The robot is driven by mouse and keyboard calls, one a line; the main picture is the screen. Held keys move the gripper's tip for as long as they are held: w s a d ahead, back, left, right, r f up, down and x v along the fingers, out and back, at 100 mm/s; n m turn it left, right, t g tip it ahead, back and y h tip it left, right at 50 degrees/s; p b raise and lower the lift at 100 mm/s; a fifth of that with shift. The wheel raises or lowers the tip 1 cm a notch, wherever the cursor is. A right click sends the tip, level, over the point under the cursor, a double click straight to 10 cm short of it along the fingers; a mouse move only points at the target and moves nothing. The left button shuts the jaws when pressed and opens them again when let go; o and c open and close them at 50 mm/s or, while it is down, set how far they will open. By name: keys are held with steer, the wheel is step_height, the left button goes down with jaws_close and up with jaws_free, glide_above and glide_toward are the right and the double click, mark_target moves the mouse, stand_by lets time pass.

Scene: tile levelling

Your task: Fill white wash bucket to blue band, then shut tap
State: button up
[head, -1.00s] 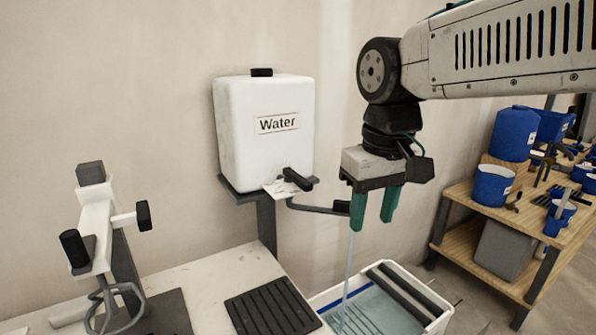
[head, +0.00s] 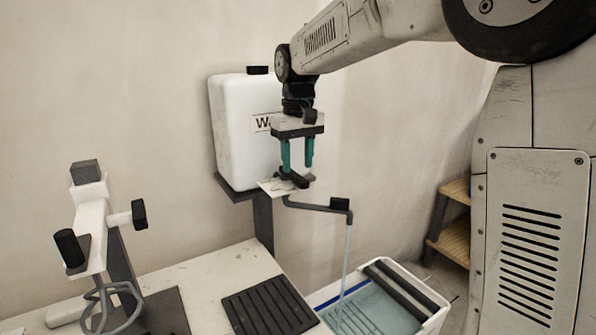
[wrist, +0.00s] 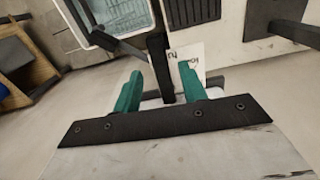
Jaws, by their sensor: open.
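The white wash bucket (head: 433,321) stands low at the bottom centre right of the head view, holding blue-green water and dark rollers. A blue band shows along its left side; I cannot tell exactly how the water level compares with it. A thin water stream (head: 347,246) falls into it from the tap spout (head: 318,207) below the white Water tank (head: 233,128). My gripper (head: 298,169) is open at the black tap lever (head: 296,181). In the wrist view, the lever (wrist: 158,58) lies between the two green fingers, apparently without being gripped.
A black ribbed mat (head: 268,307) lies on the pale bench (head: 208,281) left of the bucket. A white stand with black knobs (head: 92,222) is at the left. A wooden shelf (head: 452,232) is partly hidden behind my body at the right.

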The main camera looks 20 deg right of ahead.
mark_target(298, 177)
steer(key=shift+f, duration=1.6)
jaws_close()
